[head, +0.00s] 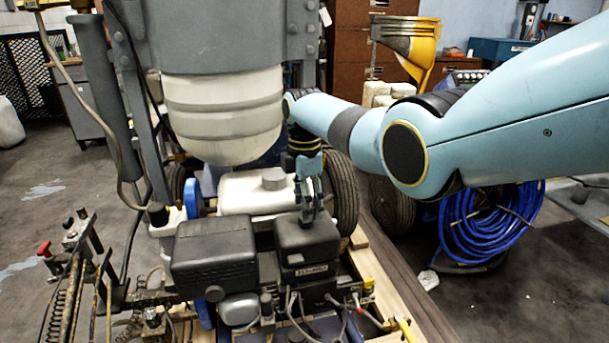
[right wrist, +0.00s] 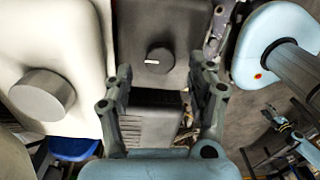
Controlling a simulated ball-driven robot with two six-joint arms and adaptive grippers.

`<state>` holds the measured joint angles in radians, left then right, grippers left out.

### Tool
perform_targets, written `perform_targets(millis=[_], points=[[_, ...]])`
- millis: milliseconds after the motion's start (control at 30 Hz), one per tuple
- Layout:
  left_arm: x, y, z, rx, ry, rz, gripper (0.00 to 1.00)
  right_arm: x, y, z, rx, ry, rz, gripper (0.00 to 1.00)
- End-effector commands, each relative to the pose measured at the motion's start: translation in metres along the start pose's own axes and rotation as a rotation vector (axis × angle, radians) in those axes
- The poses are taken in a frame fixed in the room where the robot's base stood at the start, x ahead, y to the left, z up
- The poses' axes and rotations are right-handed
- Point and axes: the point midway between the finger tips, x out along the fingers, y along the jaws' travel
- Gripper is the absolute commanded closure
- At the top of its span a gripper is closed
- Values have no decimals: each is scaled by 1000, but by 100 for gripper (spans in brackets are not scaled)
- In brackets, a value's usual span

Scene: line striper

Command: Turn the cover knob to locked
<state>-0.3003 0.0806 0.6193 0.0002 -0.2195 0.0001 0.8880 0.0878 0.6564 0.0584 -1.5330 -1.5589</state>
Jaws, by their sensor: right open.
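The cover knob (right wrist: 160,60) is a round black knob with a short white mark that lies about level across the picture. It sits on top of the dark cover (right wrist: 182,25), a black box on the engine that also shows in the head view (head: 306,240). My right gripper (right wrist: 166,75) is open and empty, its two fingers spread to left and right, with the knob just beyond the gap between their tips.
A white tank (head: 240,197) with a grey cap (head: 273,178) stands close behind and left of the cover. A dark engine box (head: 213,258) is beside it on the left. Cables and fittings crowd the front. A blue hose coil (head: 490,222) lies on the right.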

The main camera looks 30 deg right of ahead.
Motion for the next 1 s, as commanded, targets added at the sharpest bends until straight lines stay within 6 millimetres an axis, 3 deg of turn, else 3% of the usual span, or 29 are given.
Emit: perform_targets(millis=[200,400,1000], points=[[0,0,0,0,0,0,60,-53,2,0,0,0,4,43],[0,0,-1,0,1,1,60,-82,1,0,0,1,2,43],[0,1,-1,0,1,1,60,-89,1,0,0,1,0,43]])
